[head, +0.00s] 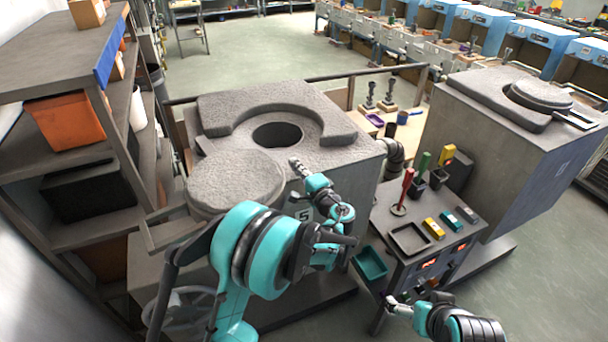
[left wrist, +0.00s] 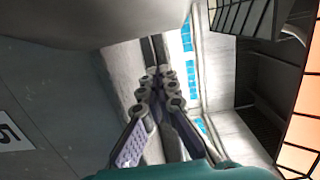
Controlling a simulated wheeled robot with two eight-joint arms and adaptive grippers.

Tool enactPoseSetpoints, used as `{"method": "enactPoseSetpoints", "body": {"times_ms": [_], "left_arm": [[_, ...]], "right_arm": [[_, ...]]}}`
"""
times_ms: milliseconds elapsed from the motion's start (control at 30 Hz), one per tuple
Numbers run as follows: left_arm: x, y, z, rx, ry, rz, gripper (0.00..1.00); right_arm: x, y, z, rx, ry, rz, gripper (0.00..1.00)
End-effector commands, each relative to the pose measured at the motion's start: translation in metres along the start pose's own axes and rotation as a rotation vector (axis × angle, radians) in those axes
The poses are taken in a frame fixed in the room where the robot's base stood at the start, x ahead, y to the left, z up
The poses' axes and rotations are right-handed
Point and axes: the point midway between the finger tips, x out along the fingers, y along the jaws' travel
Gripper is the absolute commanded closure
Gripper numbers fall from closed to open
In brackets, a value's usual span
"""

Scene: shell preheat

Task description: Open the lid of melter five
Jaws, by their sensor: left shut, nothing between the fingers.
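Melter five (head: 350,175) is the grey block in the middle of the head view, its front label partly covered by my left arm. In the left wrist view its label (left wrist: 12,135) reads 5. Its round, rough grey lid (head: 235,180) is swung aside to the left, clear of the dark round opening (head: 277,134). A bar handle (head: 165,232) sticks out at the lid's lower left. My left gripper (head: 296,164) is shut and empty, just right of the lid and in front of the opening; its fingers (left wrist: 160,75) meet in the left wrist view. My right gripper (head: 393,303) is low at the bottom right, small and unclear.
A tool cart (head: 425,265) with trays and coloured tools stands right of melter five. A second melter (head: 510,150) with its lid (head: 538,94) on stands further right. A shelf (head: 75,135) with an orange bin (head: 66,120) closes off the left. Open floor lies behind.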

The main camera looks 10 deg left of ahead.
Motion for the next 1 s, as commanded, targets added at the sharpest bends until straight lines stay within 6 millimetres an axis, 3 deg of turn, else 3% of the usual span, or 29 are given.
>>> {"method": "enactPoseSetpoints", "body": {"times_ms": [33, 300, 767, 1000], "left_arm": [[0.011, 0.0, 0.001, 0.0, -0.002, 0.0, 1.0], [-0.005, 0.0, 0.034, 0.0, 0.001, 0.0, 1.0], [-0.008, 0.0, 0.039, 0.0, 0.001, 0.0, 1.0], [-0.029, 0.003, 0.077, 0.0, -0.001, 0.001, 1.0]], "right_arm": [[-0.001, 0.0, -0.001, 0.0, 0.0, 0.0, 0.0], [-0.002, 0.0, -0.001, 0.0, 0.0, 0.0, 0.0], [-0.001, 0.0, -0.001, 0.0, 0.0, 0.0, 0.0], [0.012, 0.0, 0.009, 0.0, 0.0, 0.0, 0.0]]}}
